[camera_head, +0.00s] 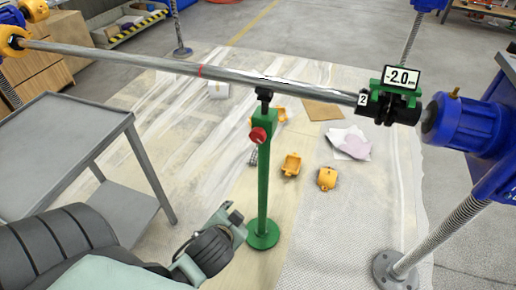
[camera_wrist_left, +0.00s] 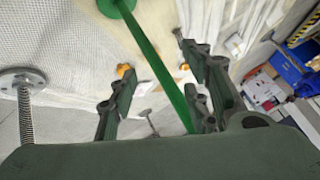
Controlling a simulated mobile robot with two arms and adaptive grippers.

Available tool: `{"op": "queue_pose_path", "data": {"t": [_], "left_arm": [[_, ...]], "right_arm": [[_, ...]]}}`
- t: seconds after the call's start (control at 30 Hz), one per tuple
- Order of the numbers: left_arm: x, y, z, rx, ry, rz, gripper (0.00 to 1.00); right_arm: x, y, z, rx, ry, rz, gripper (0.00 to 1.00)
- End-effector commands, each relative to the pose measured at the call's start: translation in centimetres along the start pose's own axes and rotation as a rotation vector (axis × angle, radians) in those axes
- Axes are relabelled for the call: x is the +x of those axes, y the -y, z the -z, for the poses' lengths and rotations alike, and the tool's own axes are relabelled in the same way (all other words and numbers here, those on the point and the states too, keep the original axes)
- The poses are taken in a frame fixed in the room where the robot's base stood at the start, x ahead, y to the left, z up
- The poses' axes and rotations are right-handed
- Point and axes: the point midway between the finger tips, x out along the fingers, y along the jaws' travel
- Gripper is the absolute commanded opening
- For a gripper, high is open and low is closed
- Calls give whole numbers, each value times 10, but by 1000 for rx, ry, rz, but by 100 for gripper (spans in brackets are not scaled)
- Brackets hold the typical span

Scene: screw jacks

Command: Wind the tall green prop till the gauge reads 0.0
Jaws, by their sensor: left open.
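The tall green prop (camera_head: 263,185) stands upright on a round green foot, its top under the long grey bar (camera_head: 230,76). A red knob (camera_head: 258,135) sits on its upper part. The gauge (camera_head: 402,77) at the bar's right end reads -2.0. My left gripper (camera_head: 231,223) is open and empty, low down and just left of the prop. In the left wrist view the green post (camera_wrist_left: 155,62) runs between the spread fingers in the picture; whether it is truly between them I cannot tell. My right gripper is not in view.
A grey trolley (camera_head: 75,125) stands at the left. Orange parts (camera_head: 291,164) and papers (camera_head: 350,142) lie on the sheeted floor behind the prop. A blue housing (camera_head: 470,125) and a threaded post (camera_head: 440,235) stand at the right.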

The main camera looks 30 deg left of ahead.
Motion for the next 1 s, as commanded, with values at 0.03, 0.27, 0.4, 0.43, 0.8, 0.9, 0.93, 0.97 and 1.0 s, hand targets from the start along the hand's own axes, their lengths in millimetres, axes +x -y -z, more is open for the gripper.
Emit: {"op": "queue_pose_path", "data": {"t": [0.03, 0.27, 0.4, 0.43, 0.8, 0.9, 0.93, 0.97, 1.0], "left_arm": [[0, 20, 18, 19, -83, 75, 44], [-29, 79, 114, 193, -493, 345, 44], [-47, 78, 150, 325, -673, 408, 44], [-49, 77, 154, 346, -696, 414, 44], [-37, 81, 189, 399, -757, 430, 44], [-26, 84, 200, 398, -755, 429, 44], [-23, 86, 204, 397, -755, 430, 44], [-20, 87, 207, 397, -754, 429, 44], [-16, 88, 210, 397, -753, 429, 44]], "right_arm": [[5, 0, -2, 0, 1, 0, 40], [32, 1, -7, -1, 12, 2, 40], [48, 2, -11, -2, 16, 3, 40], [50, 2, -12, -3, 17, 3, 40], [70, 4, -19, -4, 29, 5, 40], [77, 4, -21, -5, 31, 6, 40], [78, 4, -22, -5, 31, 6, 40], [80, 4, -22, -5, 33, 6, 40], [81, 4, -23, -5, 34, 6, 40]]}}
